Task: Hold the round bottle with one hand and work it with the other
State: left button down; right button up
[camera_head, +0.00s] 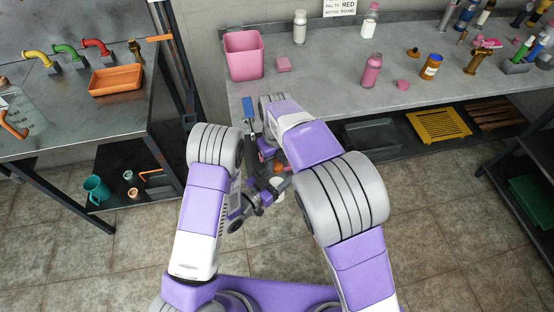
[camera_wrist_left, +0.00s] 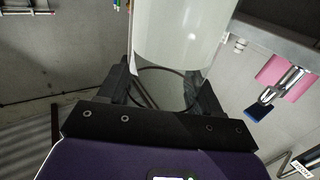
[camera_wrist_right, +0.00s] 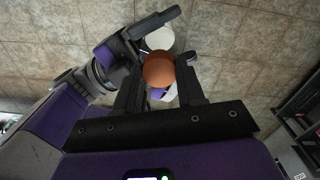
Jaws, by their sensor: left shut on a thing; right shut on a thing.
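The round bottle is pale and whitish; in the left wrist view the bottle (camera_wrist_left: 182,35) stands large between the fingers of my left gripper (camera_wrist_left: 165,80), which is shut on it. In the right wrist view my right gripper (camera_wrist_right: 160,88) is shut on an orange-brown round cap (camera_wrist_right: 158,69), with the white bottle (camera_wrist_right: 160,38) just beyond it. The cap hides part of the bottle, so I cannot tell whether it is seated on the neck. In the head view both grippers meet low in front of the bench, and my arms hide most of the bottle.
A second bench with an orange tray (camera_head: 117,80) and coloured taps stands left. Floor is open around my arms.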

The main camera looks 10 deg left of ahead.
jog(key=m, duration=0.2)
jog(key=f+m, duration=0.1)
jog(key=m, duration=0.1)
jog(key=shift+s+d, duration=0.2)
jog(key=shift+r+m, duration=0.1)
jog(key=shift+m, duration=0.3)
jog(key=shift+w+a+r+m, duration=0.1)
jog(key=shift+a+r+m, duration=0.1)
jog(key=shift+r+m, duration=0.2)
jog(key=o, duration=1)
jog(key=shift+r, duration=2.25)
